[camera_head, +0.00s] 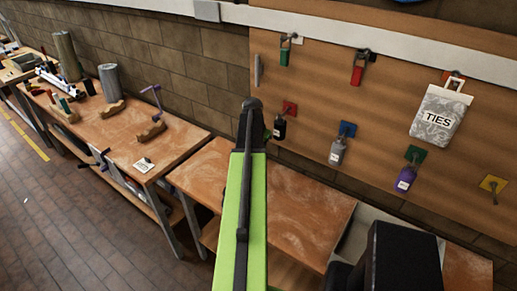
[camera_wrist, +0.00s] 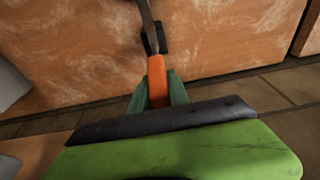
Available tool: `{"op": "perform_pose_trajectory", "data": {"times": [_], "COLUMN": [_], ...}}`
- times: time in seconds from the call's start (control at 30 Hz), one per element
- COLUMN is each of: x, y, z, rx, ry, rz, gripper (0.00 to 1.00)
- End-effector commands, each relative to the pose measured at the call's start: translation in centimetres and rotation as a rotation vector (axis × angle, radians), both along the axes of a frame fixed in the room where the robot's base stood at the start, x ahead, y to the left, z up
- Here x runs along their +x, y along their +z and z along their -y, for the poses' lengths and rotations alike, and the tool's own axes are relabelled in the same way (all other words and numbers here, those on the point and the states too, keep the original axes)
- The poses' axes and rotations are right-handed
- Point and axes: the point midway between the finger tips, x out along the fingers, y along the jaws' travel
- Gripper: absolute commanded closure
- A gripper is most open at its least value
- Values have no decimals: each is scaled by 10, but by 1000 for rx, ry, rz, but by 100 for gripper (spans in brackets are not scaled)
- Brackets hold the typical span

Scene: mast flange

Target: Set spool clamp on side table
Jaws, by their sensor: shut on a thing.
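My gripper (camera_wrist: 159,94) is shut on an orange-handled tool with dark metal parts, likely the spool clamp (camera_wrist: 157,75). Its orange grip sits between the two grey-green fingers, and its dark end points away over a worn wooden top (camera_wrist: 225,35). I cannot tell whether it touches that top. In the camera_head view my green arm reaches up the middle and hides the gripper and most of what it holds. A low wooden table (camera_head: 300,205) stands below the arm, with its visible top bare. It may be the side table, but I cannot tell for sure.
A longer workbench (camera_head: 185,135) at left carries wooden blocks, a grey cylinder (camera_head: 109,82) and a paper card (camera_head: 144,165). A wooden wall board (camera_head: 400,110) holds a green clamp (camera_head: 285,57), a red clamp (camera_head: 358,72), bottles and a TIES bag (camera_head: 438,115). A yellow hook plate (camera_head: 494,184) is empty.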

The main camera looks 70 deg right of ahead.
Motion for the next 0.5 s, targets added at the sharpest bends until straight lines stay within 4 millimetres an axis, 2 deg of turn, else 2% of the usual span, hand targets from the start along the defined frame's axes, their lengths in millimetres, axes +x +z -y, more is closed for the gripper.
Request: {"op": "perform_pose_trajectory", "data": {"times": [0.03, 0.43, 0.47, 0.5], "x": [-5, -8, -8, -7], "y": [-1, -2, -2, -2], "z": [8, 9, 9, 9], "rx": [22, 60, 60, 59], "ry": [-6, -4, -4, -4], "rz": [-2, 9, 9, 10], "gripper": [100, 100, 76, 70]}}
